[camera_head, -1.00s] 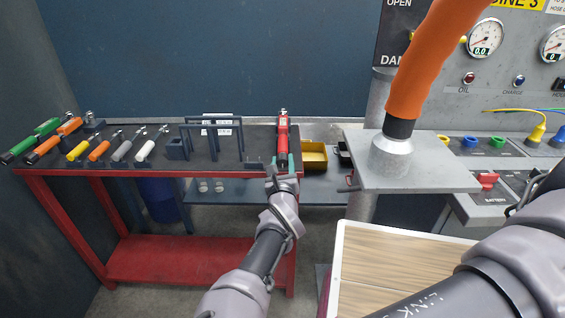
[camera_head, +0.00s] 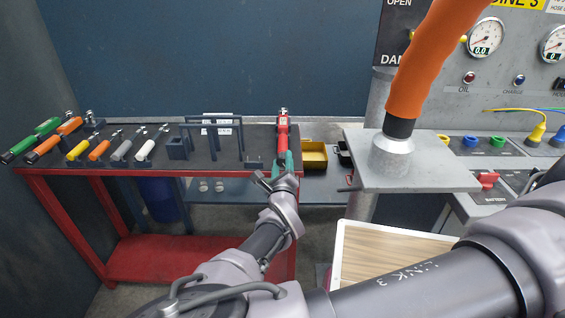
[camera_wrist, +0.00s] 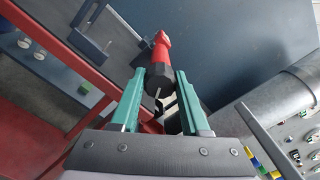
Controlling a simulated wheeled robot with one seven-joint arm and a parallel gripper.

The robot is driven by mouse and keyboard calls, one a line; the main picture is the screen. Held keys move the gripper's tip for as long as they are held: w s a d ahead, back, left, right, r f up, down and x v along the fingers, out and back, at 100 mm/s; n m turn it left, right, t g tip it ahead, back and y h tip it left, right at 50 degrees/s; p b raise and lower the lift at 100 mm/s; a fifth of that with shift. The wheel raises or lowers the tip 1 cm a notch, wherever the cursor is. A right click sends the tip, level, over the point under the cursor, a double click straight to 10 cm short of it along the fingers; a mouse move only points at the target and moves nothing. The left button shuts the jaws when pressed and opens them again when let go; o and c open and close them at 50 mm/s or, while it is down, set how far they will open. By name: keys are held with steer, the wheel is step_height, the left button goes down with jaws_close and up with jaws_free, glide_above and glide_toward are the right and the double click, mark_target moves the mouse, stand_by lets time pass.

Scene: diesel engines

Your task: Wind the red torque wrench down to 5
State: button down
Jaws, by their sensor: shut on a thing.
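The red torque wrench (camera_head: 282,133) lies at the right end of the dark-topped bench, its head pointing to the back. Its black handle end faces me and is partly hidden by my gripper in the head view. In the wrist view the red wrench (camera_wrist: 160,50) runs away from me, with its dark round end (camera_wrist: 159,77) between the green fingers. My gripper (camera_wrist: 160,85) is shut on this handle end; it also shows at the bench's front edge in the head view (camera_head: 282,165). The scale reading is too small to read.
Several green, orange, yellow, grey and white tools (camera_head: 98,150) lie on the bench's left part. A dark frame stand (camera_head: 212,138) is left of the wrench. A yellow bin (camera_head: 314,154) and a grey platform (camera_head: 415,172) with an orange hose are to the right.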

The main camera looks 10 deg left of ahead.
steer(key=n, duration=0.5)
steer(key=shift+n, duration=0.3)
steer(key=n, duration=0.5)
steer(key=shift+f+n, duration=0.1)
steer(key=shift+n, duration=0.3)
steer(key=shift+s, duration=0.1)
steer(key=shift+c, duration=1.9)
jaws_free()
